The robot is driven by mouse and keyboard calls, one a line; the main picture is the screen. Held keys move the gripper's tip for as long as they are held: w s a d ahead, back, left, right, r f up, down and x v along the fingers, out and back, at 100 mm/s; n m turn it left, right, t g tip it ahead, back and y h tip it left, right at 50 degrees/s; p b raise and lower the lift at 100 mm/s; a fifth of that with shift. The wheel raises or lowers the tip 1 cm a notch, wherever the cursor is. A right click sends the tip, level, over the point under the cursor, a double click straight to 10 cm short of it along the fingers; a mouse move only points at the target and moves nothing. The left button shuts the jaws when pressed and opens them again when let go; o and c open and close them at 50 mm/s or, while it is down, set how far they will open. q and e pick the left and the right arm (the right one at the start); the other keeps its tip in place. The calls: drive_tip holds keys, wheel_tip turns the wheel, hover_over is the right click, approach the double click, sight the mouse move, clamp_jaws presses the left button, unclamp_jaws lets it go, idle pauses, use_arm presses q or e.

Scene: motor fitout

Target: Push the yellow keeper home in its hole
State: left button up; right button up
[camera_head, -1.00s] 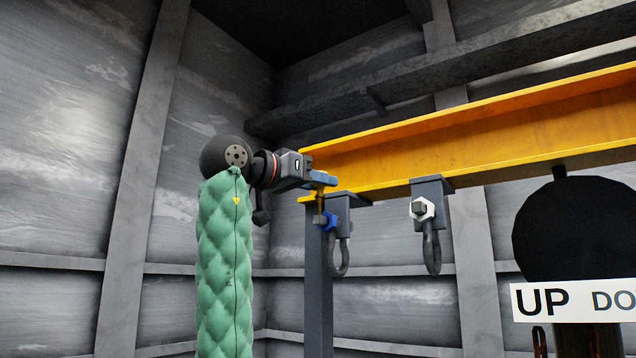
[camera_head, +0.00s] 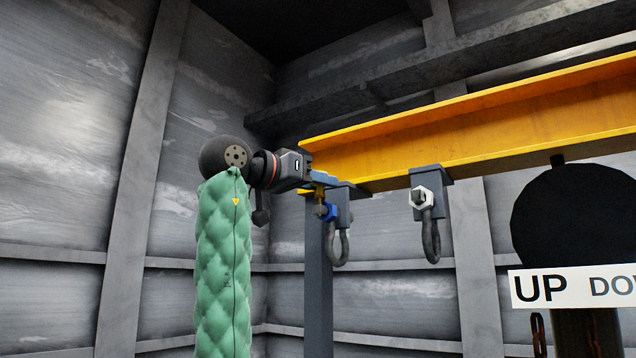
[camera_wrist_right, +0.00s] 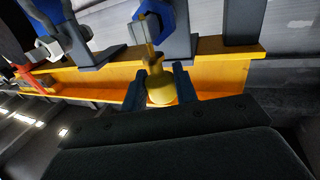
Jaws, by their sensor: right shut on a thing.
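My right gripper (camera_head: 322,181) is at the left end of the beam, just above the blue hex head (camera_head: 329,212) of the near shackle. It is shut on the yellow keeper (camera_head: 319,194), which hangs down beside the blue head. In the right wrist view, the two fingers (camera_wrist_right: 160,88) close on the rounded end of the keeper (camera_wrist_right: 158,62). Its narrow shank reaches to the blue hex head (camera_wrist_right: 152,22) and overlaps it. The hole is hidden, so I cannot tell how deep the shank sits. My left gripper is out of view.
The yellow beam (camera_head: 460,130) runs right from my gripper. The near shackle (camera_head: 339,244) hangs under a grey bracket. A second shackle (camera_head: 431,238) with a white hex nut (camera_head: 421,198) hangs to the right. A black disc (camera_head: 575,220) and an UP/DOWN sign (camera_head: 575,287) are farther right.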

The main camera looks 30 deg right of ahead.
drive_tip(key=shift+f+b, duration=0.5)
drive_tip(key=shift+f, duration=0.25)
drive_tip(key=o, duration=1)
drive_tip(key=shift+a+f, duration=0.1)
drive_tip(key=shift+a, duration=0.2)
drive_tip(key=shift+s+a+b, duration=0.15)
drive_tip(key=shift+a+b, duration=0.65)
drive_tip(key=shift+a, duration=1)
drive_tip(key=shift+s+a+b, duration=0.15)
drive_tip(key=shift+a+b, duration=0.65)
drive_tip(key=shift+a, duration=1)
